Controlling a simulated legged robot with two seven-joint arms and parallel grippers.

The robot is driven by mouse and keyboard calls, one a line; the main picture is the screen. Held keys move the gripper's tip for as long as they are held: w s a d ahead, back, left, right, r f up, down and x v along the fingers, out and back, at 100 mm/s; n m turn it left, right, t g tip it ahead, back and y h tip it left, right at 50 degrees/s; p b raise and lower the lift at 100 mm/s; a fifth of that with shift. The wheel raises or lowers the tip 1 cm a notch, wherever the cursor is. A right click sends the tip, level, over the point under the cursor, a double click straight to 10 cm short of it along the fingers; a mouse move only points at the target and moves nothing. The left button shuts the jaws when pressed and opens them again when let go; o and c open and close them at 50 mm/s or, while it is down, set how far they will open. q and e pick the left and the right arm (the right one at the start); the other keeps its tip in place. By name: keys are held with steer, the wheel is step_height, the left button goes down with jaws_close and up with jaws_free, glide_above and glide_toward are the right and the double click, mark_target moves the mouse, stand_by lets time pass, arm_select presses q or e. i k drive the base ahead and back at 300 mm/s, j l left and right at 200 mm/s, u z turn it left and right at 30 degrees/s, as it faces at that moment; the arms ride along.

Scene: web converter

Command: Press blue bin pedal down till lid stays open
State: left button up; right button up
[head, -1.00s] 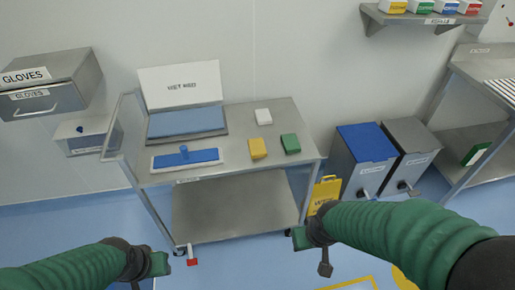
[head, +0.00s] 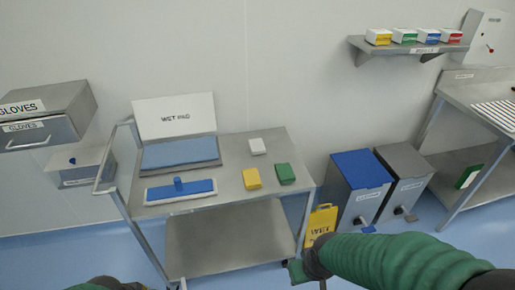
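The blue-lidded bin (head: 358,182) stands on the floor right of the cart, its blue lid (head: 362,168) shut. Its small pedal (head: 359,222) is low at the front, and a small blue piece (head: 369,229) shows just beside it. My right gripper (head: 298,273) is at the bottom of the head view, left of and nearer than the bin, apart from the pedal; its fingers are partly cut off and its opening is unclear. Only a green bit of my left arm shows at the bottom left edge; its gripper fingers are out of sight.
A grey-lidded bin (head: 405,175) stands close on the right of the blue one. A yellow wet-floor sign (head: 320,225) stands between the bin and the steel cart (head: 225,235). A steel table (head: 458,170) is farther right. Blue floor is open in front of the bins.

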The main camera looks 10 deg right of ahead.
mark_target(367, 230)
steer(key=z, duration=1.45)
steer(key=i+l+u, duration=0.4)
steer(key=i+l, duration=0.35)
steer(key=i, duration=0.5)
steer(key=i+l+u, duration=0.4)
steer(key=i+l, duration=0.7)
